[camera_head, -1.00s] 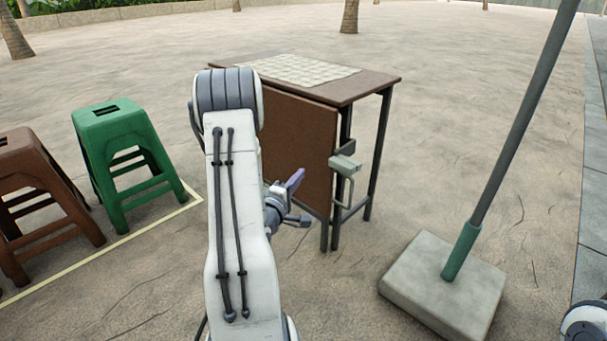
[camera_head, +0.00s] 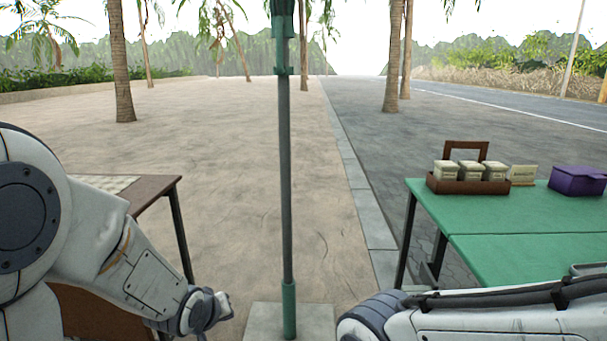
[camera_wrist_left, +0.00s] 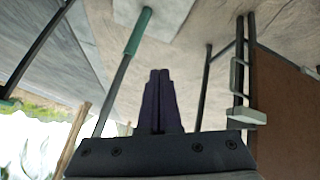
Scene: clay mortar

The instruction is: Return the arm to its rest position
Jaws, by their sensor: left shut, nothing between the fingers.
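My left arm comes in from the left in the head view, folded low in front of the small brown table. My left gripper (camera_head: 222,307) is at its end, just left of the pole's base and apart from it. In the left wrist view the dark purple fingers (camera_wrist_left: 160,78) are closed together with nothing between them. Part of my right arm shows at the bottom right of the head view; its gripper is out of view.
A grey pole (camera_head: 285,180) stands on a concrete base (camera_head: 312,318) ahead. The brown table (camera_head: 160,186) is at left, partly hidden by my arm. A green table (camera_head: 480,218) at right bears a brown caddy (camera_head: 468,186) with containers, a small sign (camera_head: 523,175) and a purple box (camera_head: 577,181).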

